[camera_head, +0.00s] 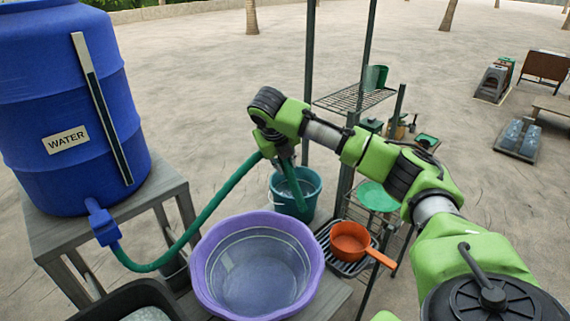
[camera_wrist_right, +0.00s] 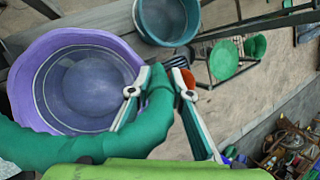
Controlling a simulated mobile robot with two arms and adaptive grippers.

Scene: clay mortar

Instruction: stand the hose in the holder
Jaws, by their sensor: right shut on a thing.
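The green hose (camera_head: 222,193) runs from the blue valve of the water tank, sags, then rises to my right gripper (camera_head: 286,163). My right gripper is shut on the hose near its free end, above the purple basin's far side and the teal bucket. In the right wrist view, the hose (camera_wrist_right: 92,143) curves up between the two fingers of the right gripper (camera_wrist_right: 164,82). The hose's mouth is not clear. A green cup-like piece (camera_head: 376,77) at the rack's upper shelf may be the holder; I cannot tell. My left gripper is out of view.
The blue water tank (camera_head: 62,105) stands on a grey stand at left. The purple basin (camera_head: 203,262) sits below the hose. A teal bucket (camera_head: 306,204) stands behind it. An orange pan (camera_head: 350,240) lies by the metal rack (camera_head: 345,99), whose posts rise beside my right arm.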

